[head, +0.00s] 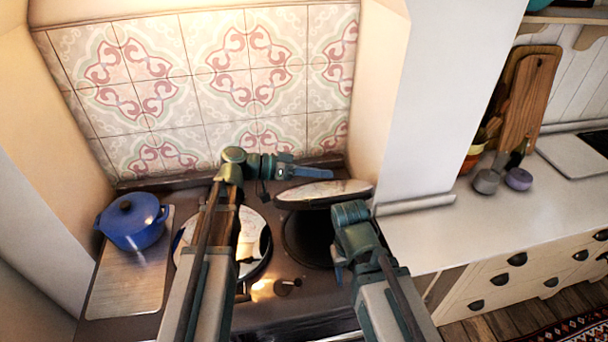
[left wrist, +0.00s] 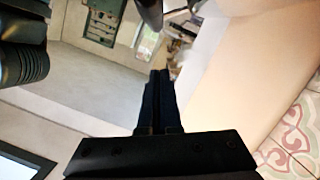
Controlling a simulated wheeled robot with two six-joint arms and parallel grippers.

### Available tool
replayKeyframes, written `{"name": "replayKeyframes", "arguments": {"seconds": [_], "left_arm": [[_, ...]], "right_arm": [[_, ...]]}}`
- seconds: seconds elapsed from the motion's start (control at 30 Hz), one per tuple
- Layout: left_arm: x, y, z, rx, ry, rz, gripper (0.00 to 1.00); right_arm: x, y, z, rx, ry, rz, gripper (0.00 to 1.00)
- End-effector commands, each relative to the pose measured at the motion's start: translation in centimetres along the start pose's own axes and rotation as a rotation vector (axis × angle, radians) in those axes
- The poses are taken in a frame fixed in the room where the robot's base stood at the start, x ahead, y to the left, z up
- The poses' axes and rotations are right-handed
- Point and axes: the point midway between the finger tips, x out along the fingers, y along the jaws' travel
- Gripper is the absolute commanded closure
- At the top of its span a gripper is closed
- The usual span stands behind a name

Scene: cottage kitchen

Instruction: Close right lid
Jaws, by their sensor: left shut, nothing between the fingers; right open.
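The right lid (head: 325,192) is a round, shiny lid with a dark rim on the stove. It is raised and tilted above the dark right hotplate (head: 308,243). My left gripper (head: 328,173) is shut and empty, at the far upper side of the lid; I cannot tell whether it touches. Its closed fingers (left wrist: 157,100) also show in the left wrist view. My right gripper (head: 338,272) is open at the front right of the hotplate, below the lid, and its arm hides part of the hotplate. The left lid (head: 258,243) lies flat, partly behind my left arm.
The tiled wall (head: 215,80) is close behind the stove. A white wall pillar (head: 430,100) and a counter (head: 440,235) bound the right side.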

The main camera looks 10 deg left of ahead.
Motion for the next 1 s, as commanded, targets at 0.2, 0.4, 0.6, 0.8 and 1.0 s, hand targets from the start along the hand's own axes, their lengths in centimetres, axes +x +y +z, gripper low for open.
{"name": "replayKeyframes", "arguments": {"seconds": [0.2,0.4,0.6,0.8,1.0], "left_arm": [[2.6,-0.2,2.0,-0.001,0.0,-0.001,1.0],[3.0,-0.1,3.5,-0.001,0.0,-0.001,1.0],[3.1,0.0,3.9,-0.001,0.0,-0.001,1.0],[3.1,0.0,3.9,-0.001,0.0,-0.001,1.0],[3.1,-0.2,4.0,0.003,0.0,-0.001,1.0]], "right_arm": [[2.4,-0.2,-0.1,-0.004,0.0,0.001,0.5],[3.7,-0.3,-0.2,-0.008,0.0,0.002,0.5],[4.0,-0.3,-0.2,-0.009,0.0,0.002,0.5],[4.0,-0.3,-0.2,-0.009,0.0,0.002,0.5],[4.2,-0.4,-0.2,-0.009,0.0,0.002,0.5]]}}
